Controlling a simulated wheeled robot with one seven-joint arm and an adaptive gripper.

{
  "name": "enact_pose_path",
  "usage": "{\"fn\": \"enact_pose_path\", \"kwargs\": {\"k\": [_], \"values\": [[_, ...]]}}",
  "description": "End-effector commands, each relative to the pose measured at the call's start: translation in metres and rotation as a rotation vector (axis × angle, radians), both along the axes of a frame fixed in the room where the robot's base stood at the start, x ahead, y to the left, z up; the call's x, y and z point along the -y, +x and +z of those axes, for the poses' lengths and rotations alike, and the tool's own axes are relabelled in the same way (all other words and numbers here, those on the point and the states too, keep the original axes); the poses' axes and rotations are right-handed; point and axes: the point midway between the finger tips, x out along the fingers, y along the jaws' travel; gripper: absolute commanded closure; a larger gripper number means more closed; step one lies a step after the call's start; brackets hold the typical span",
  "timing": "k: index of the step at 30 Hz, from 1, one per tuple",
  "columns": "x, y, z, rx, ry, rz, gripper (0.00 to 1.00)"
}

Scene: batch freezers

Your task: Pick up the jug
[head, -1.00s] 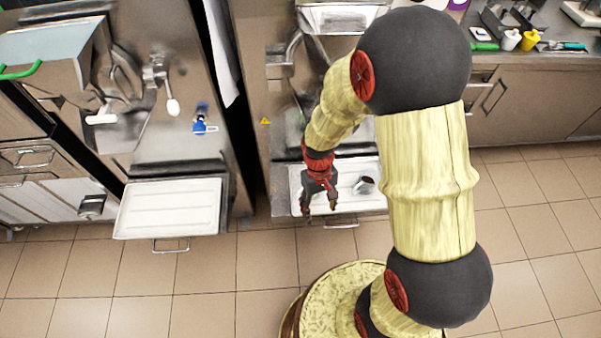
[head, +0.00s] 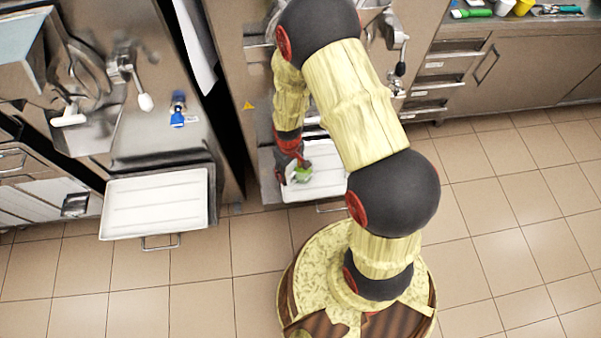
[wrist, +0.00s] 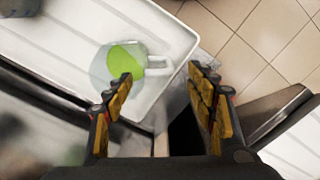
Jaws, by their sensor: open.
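The jug (wrist: 101,66) is clear with bright green contents and a pale handle on its right side in the wrist view. It stands on a white tray (wrist: 60,20). In the head view the jug shows as a small green patch (head: 303,172) on the tray (head: 330,186), partly covered by my gripper (head: 291,168). In the wrist view my gripper (wrist: 160,82) is open and empty. Its left finger overlaps the jug's lower right part in the picture, and the handle lies ahead of the gap between the fingers. I cannot tell whether any finger touches the jug.
A second white tray (head: 155,204) juts out at the left. Machine fronts stand behind both trays, with a blue-handled item (head: 178,110) on the left one. A counter (head: 520,30) runs along the upper right. Tiled floor (head: 500,200) is clear at the right.

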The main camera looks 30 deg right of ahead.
Motion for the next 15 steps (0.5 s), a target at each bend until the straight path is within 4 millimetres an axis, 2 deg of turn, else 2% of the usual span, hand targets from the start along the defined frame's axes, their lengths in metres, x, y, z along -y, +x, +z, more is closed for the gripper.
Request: {"fn": "enact_pose_path", "kwargs": {"k": [9, 15], "values": [[0.004, -0.003, -0.044, -0.003, 0.0, -0.001, 0.44], [0.003, -0.002, -0.047, -0.001, 0.0, -0.001, 0.44]]}}
